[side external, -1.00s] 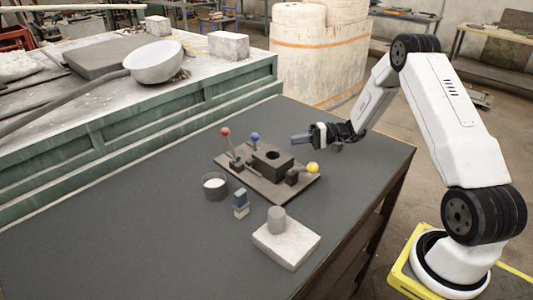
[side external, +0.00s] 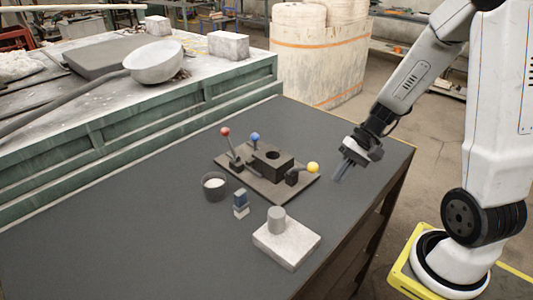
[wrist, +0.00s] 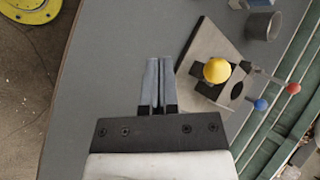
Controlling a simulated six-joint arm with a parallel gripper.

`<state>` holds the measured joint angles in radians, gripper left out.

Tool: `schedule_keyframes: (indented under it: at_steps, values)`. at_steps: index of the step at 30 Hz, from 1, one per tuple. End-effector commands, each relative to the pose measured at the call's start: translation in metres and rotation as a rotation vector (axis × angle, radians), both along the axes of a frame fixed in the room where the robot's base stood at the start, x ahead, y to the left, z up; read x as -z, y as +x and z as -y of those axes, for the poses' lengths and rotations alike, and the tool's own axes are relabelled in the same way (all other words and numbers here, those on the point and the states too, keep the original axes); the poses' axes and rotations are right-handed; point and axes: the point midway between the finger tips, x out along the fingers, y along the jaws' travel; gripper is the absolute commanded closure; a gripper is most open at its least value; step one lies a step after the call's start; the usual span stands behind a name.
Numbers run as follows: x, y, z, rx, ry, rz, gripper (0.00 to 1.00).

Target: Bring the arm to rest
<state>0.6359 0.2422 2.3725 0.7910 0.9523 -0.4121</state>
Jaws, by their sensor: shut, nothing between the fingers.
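My gripper (side external: 341,172) is shut and empty. It hangs above the right part of the dark table (side external: 110,235), to the right of the fixture board, pointing down. In the wrist view its two fingers (wrist: 157,62) lie together with nothing between them. The fixture board (side external: 262,188) carries a dark block with a round hole (side external: 268,165) and levers with a red ball (side external: 225,131), a blue ball (side external: 255,137) and a yellow ball (side external: 313,168). The yellow ball (wrist: 217,70) also shows in the wrist view, right of the fingers. The gripper is apart from all of these.
A green bench (side external: 130,155) with a white bowl (side external: 154,62) is behind. The table's left front is clear.

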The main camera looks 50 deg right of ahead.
Motion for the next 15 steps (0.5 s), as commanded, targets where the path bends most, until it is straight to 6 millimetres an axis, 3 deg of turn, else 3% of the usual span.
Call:
schedule_keyframes:
  at_steps: [3,6,15]
  values:
    - [0.004,-0.024,-0.013,-0.083,-0.147,-0.047,1.00]
    - [0.009,-0.032,-0.020,-0.182,-0.279,-0.053,1.00]
    - [0.013,-0.019,-0.042,-0.483,-0.580,0.071,1.00]
